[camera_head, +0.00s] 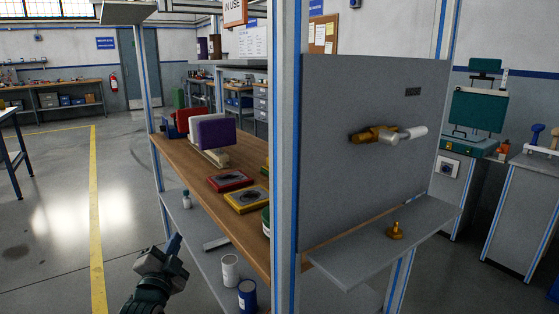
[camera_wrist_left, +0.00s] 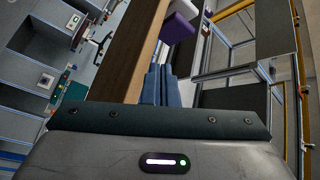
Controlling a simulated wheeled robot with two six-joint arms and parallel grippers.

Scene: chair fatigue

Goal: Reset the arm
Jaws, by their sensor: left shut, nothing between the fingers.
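My left gripper (camera_head: 174,243) is low at the left of the workbench in the head view, over the floor beside the lower shelf. Its blue fingers are together and hold nothing. In the left wrist view the closed fingers (camera_wrist_left: 161,85) point toward the edge of the wooden bench top. My right gripper is not in either view.
A wooden bench top (camera_head: 245,222) carries a purple block (camera_head: 216,132), a red tray (camera_head: 230,181) and a yellow tray (camera_head: 248,199). A blue-striped post (camera_head: 285,150) stands before it. A grey panel (camera_head: 350,190) and side shelf (camera_head: 350,268) are right. Open floor lies left.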

